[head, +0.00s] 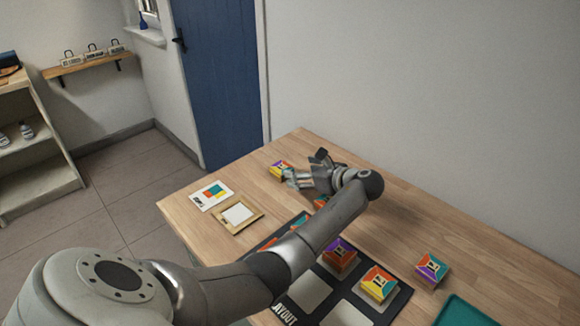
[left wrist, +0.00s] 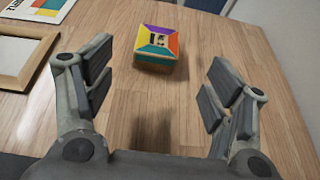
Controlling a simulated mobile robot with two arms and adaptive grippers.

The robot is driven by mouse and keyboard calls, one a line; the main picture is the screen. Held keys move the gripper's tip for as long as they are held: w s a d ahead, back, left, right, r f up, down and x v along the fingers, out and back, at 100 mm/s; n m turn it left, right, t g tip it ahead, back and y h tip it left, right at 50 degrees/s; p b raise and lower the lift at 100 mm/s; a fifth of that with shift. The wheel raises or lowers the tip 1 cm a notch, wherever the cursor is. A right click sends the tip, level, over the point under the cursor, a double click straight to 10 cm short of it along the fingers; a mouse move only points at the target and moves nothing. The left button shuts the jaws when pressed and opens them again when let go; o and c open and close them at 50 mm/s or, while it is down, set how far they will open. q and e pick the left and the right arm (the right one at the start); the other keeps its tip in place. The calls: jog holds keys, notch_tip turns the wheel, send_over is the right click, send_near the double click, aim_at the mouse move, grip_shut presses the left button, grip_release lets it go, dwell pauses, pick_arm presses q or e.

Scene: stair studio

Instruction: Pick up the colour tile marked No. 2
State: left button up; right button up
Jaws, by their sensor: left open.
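A colour tile (left wrist: 158,48), block-like with yellow, purple, orange and teal faces and a dark mark on a pale centre, stands on the wooden table in the left wrist view. I cannot read its number. In the head view this tile (head: 280,168) shows just past my left gripper (head: 301,173). The left gripper is open and empty over the table, its fingers (left wrist: 160,88) either side of the tile's line with the tile ahead and apart. More tiles show in the head view: a purple and orange one (head: 340,255), an orange and yellow one (head: 379,284) and one at right (head: 432,268).
A wooden frame (head: 256,213) and a printed card (head: 211,195) lie at the table's left. A teal tray (head: 465,313) is at lower right. A wall borders the table's back.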

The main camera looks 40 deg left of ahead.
pick_arm(q)
send_near(277, 164)
jog(key=x, duration=0.3)
jog(key=shift+s+f, duration=0.15)
jog(key=shift+f, duration=0.2)
jog(key=shift+a+f, duration=0.1)
jog(key=shift+a, duration=0.05)
jog(key=x, duration=0.4)
jog(key=shift+a+r, duration=0.2)
jog(key=shift+a, duration=0.1)
jog(key=shift+w+a+f, duration=0.15)
jog(key=shift+w+a, duration=0.15)
jog(key=shift+a, duration=0.05)
pick_arm(e)
jog(key=shift+s+a, duration=0.15)
jog(key=shift+s, duration=0.7)
pick_arm(q)
jog(key=c, duration=1.1)
pick_arm(e)
jog(key=shift+s, duration=0.4)
